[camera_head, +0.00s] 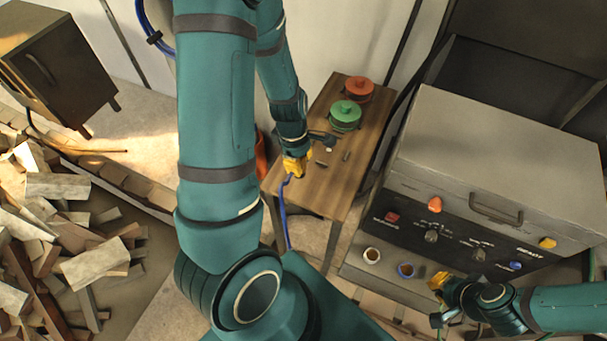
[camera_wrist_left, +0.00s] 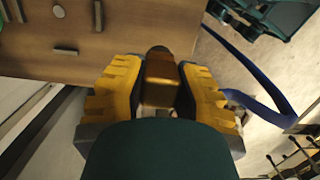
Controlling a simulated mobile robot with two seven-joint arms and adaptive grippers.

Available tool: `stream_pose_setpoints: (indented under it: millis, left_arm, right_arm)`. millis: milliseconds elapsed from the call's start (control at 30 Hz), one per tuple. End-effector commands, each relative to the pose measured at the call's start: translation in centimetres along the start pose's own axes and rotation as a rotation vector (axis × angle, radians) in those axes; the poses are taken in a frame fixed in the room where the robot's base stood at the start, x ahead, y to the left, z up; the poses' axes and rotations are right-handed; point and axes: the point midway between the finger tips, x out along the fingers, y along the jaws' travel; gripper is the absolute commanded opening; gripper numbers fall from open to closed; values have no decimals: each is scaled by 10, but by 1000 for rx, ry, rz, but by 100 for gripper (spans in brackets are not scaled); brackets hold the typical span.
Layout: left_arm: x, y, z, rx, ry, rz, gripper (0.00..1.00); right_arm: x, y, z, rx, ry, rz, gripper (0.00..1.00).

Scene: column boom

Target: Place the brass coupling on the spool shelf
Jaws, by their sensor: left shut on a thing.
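The brass coupling (camera_wrist_left: 161,82) is a brownish-gold piece between the ribbed yellow fingers of my left gripper (camera_wrist_left: 160,90) in the left wrist view. The fingers are shut on it. The head view shows my left gripper (camera_head: 296,166) at the near left edge of a wooden-topped stand (camera_head: 318,186), which carries a green spool (camera_head: 345,116) and a red spool (camera_head: 359,89). I take this stand as the spool shelf. I cannot make out the coupling in the head view. My right gripper (camera_head: 438,298) is near the front of the grey machine; its opening is unclear.
Small grey pieces lie on the wooden top, including a short bar (camera_wrist_left: 65,52). The grey machine (camera_head: 490,160) with knobs stands at right. A blue cable (camera_head: 283,215) hangs below my left gripper.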

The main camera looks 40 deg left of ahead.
Motion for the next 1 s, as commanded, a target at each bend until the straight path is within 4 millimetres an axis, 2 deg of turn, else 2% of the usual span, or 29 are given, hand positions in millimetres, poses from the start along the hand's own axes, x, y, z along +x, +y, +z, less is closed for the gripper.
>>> stream_pose_setpoints:
  millis: [400,867,900,933,1000]
  left_arm:
    - [48,0,-6,0,0,-1,0]
    - [55,1,-6,2,0,2,0]
    - [54,1,-6,2,0,2,46]
    - [54,1,-6,2,0,1,53]
    - [53,1,-6,2,0,2,53]
  right_arm:
    - [13,4,1,0,2,2,0]
    - [16,6,2,0,2,2,0]
    - [15,5,1,1,2,2,0]
    - [15,5,1,0,2,2,0]
    - [15,5,1,0,2,2,0]
